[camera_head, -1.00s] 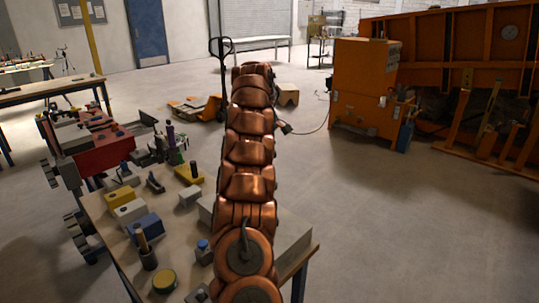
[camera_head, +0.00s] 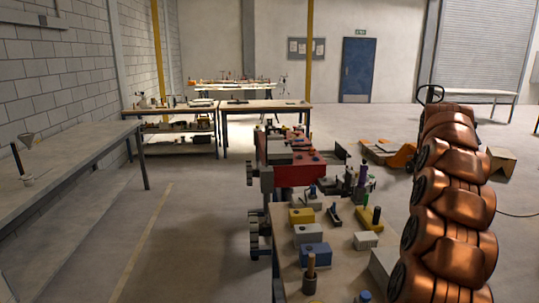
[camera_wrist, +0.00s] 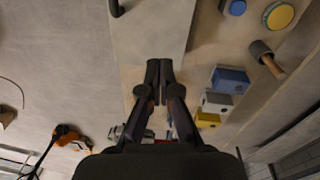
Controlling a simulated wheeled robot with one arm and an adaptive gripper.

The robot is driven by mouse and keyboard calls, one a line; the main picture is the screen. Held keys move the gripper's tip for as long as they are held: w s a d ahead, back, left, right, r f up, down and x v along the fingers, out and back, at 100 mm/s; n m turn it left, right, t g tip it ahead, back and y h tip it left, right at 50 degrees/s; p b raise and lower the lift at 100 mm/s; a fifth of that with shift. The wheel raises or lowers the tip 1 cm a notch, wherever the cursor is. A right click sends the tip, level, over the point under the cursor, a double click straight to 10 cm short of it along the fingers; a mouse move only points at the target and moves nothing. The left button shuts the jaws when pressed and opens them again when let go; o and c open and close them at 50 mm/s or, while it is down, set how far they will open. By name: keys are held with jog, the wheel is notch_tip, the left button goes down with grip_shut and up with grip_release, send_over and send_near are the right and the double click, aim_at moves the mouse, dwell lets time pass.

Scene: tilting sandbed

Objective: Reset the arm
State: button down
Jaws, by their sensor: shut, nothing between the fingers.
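My copper-coloured arm (camera_head: 450,205) stands at the right of the head view, its links stacked upright. My gripper (camera_wrist: 158,72) is in the middle of the wrist view, with its two dark fingertips together and nothing between them. It is over a workbench (camera_wrist: 207,55) and a long grey block (camera_wrist: 150,35) lying on that bench. My gripper itself does not show in the head view.
The workbench (camera_head: 345,272) holds a blue box (camera_head: 315,256), a yellow box (camera_head: 301,216) and several small tools. A red machine (camera_head: 298,172) stands behind it. An orange pallet jack (camera_head: 388,153) is farther back. Open floor (camera_head: 200,240) lies left, beside a wall bench (camera_head: 80,152).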

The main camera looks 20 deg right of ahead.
jog(key=s+a+n+y, duration=0.1)
jog(key=s+a, duration=0.2)
jog(key=a, duration=1.1)
jog(key=s+a+n, duration=0.1)
jog(key=s+a, duration=0.2)
jog(key=a, duration=1)
jog(key=s+a+f, duration=0.3)
jog(key=s+a, duration=0.2)
jog(key=s, duration=0.3)
jog(key=s+a+f+m+g, duration=0.1)
jog(key=s+a+f, duration=0.2)
jog(key=s+a, duration=0.2)
jog(key=s+a+f+g, duration=0.1)
jog(key=s+a+f, duration=0.2)
jog(key=s, duration=0.8)
jog(key=shift+a+f, duration=0.35)
jog(key=shift+a, duration=0.55)
